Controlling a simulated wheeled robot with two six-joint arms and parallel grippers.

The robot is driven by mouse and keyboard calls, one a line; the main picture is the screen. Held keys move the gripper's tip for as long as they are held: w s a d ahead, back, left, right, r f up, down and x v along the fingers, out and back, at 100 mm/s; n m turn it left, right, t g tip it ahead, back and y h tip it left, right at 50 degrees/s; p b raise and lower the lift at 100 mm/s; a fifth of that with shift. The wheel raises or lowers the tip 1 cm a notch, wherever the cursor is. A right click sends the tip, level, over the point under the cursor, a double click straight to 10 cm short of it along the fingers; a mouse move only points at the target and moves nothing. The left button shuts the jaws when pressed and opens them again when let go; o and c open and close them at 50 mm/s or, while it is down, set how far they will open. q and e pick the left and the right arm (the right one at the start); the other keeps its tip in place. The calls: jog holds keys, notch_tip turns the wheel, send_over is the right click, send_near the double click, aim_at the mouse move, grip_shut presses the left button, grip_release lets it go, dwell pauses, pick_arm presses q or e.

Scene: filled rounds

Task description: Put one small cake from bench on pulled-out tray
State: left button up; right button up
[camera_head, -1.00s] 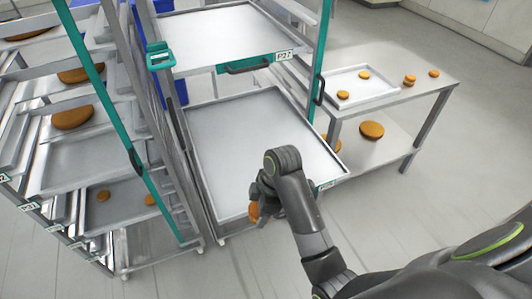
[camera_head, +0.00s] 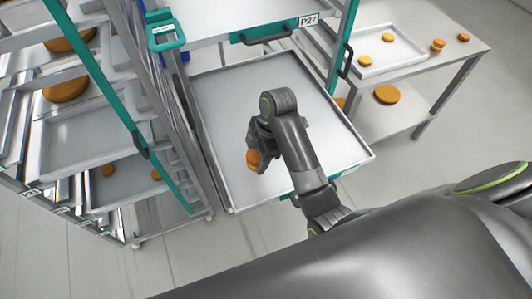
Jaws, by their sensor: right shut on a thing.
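The pulled-out tray (camera_head: 215,100) is a bare metal sheet sticking out low from the middle rack. My right gripper (camera_head: 257,150) is over the tray, left of its middle, shut on a small orange-brown cake (camera_head: 253,160). Part of the cake is hidden by the gripper. I cannot tell whether the cake touches the tray. The bench (camera_head: 450,50) stands at the right with small cakes on it: two lie on a metal tray (camera_head: 380,58), and others (camera_head: 437,46) sit on the bare top. My left gripper is not in view.
A larger round cake (camera_head: 387,95) lies on the bench's lower shelf. A rack at the left (camera_head: 80,150) holds round cakes on several trays. Green rack posts (camera_head: 112,100) stand near the tray.

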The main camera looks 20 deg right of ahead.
aim_at(256, 179)
jog(key=f, duration=0.1)
jog(key=s+f+p, duration=0.1)
jog(key=f, duration=0.1)
jog(key=shift+p, duration=0.3)
jog(key=f, duration=0.2)
jog(key=f+p, duration=0.1)
jog(key=f, duration=0.1)
jog(key=shift+w+f, duration=0.1)
jog(key=shift+w, duration=0.15)
jog(key=shift+f, duration=0.35)
jog(key=o, duration=0.7)
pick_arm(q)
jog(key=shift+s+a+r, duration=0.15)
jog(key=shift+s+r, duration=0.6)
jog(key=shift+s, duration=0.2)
